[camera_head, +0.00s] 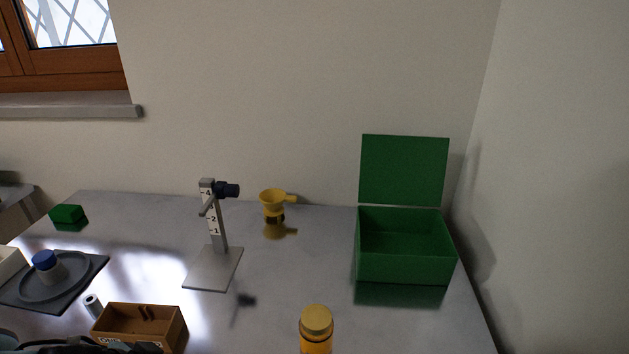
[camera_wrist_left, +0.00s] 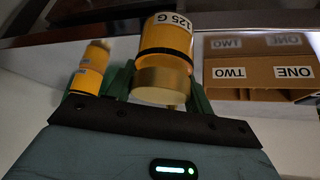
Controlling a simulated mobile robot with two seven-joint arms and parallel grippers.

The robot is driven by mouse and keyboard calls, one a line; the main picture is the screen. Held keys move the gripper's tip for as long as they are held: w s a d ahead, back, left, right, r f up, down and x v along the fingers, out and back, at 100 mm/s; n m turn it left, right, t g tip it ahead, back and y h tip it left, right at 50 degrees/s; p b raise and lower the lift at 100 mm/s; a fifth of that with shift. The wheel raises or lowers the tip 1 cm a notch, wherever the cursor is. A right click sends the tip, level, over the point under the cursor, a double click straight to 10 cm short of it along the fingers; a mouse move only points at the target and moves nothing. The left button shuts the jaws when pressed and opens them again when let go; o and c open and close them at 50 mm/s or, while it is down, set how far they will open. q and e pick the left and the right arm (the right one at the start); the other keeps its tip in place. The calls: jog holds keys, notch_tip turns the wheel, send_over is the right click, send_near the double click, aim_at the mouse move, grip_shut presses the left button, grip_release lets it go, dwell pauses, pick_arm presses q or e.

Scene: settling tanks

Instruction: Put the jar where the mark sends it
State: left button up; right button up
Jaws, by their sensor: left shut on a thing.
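In the left wrist view an amber jar (camera_wrist_left: 166,38) with a gold lid, a dark band and a "125 G" label sits between the green fingers of my left gripper (camera_wrist_left: 160,82), which is shut on it at the lid end. An amber jar (camera_head: 316,340) with a gold lid also shows at the bottom edge of the head view; I cannot tell whether it is the held one. A brown box (camera_head: 144,335) stands left of it; its "ONE" and "TWO" labels show in the left wrist view (camera_wrist_left: 258,86). An open green box (camera_head: 405,269) stands at the right. My right gripper is not in view.
A blue-capped container (camera_head: 47,265) sits on a dark round plate. A second amber container (camera_wrist_left: 88,72) is left of the held jar.

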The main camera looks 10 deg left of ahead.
pick_arm(q)
jog(key=shift+s+r, duration=0.1)
jog(key=shift+s, duration=0.2)
jog(key=shift+w+d+r, duration=0.15)
jog(key=shift+d+r, duration=0.05)
jog(key=shift+d, duration=0.1)
jog(key=w+d+r+n+y, duration=0.1)
jog(key=w+d+r+n, duration=0.2)
jog(key=w+d+r, duration=0.3)
jog(key=w+d, duration=0.1)
jog(key=d, duration=0.2)
jog(key=shift+w+y, duration=0.35)
jog(key=shift+y, duration=0.05)
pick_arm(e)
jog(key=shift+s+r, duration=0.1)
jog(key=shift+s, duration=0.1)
pick_arm(q)
jog(key=shift+r, duration=0.1)
